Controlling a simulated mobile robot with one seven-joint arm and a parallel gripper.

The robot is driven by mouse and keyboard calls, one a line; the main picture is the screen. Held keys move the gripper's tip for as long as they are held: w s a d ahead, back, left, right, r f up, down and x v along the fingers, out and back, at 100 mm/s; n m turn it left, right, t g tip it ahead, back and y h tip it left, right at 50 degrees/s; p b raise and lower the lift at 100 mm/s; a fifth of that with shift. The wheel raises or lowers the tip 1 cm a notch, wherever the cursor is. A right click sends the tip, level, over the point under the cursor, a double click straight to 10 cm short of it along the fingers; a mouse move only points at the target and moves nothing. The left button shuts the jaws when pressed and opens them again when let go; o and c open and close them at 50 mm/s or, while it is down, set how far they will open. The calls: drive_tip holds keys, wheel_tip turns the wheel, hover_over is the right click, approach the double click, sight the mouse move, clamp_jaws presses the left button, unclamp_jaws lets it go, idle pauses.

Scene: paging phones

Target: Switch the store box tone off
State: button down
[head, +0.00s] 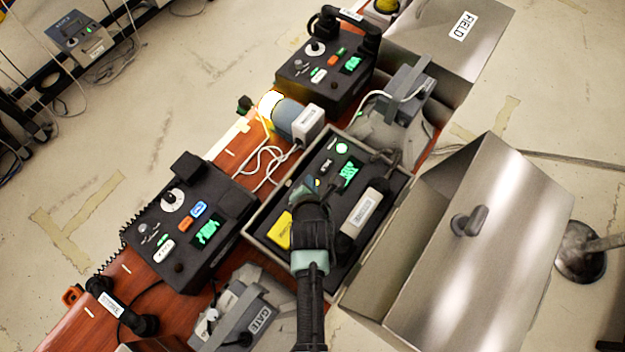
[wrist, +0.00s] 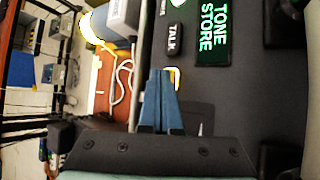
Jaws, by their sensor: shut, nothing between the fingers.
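The store box (head: 255,228) is an open metal case with a dark panel, in the middle of the head view. Its green display (head: 348,173) is lit and reads "TONE STORE" in the wrist view (wrist: 213,35). A TALK button (wrist: 173,40) sits beside the display. A pale control with a yellow edge (wrist: 175,76) shows just right of my fingertips and is partly hidden by them. My gripper (wrist: 160,73) is shut and empty, its blue fingers over the panel. In the head view my gripper (head: 309,184) covers part of the panel. Contact cannot be told.
A handset (head: 362,212) lies on the panel's right side, and a yellow label (head: 280,230) at its left. The open lid (head: 480,250) stands to the right. Dark phone boxes stand at left (head: 185,225) and behind (head: 325,75). A lit lamp (head: 270,103) stands behind left.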

drive_tip(key=shift+f, duration=0.4)
drive_tip(key=shift+r, duration=0.1)
drive_tip(key=shift+r+p, duration=0.3)
drive_tip(key=shift+r, duration=0.05)
wheel_tip(320, 180, up, 6)
drive_tip(key=p, duration=0.6)
drive_tip(key=shift+r, duration=0.1)
idle(0.5)
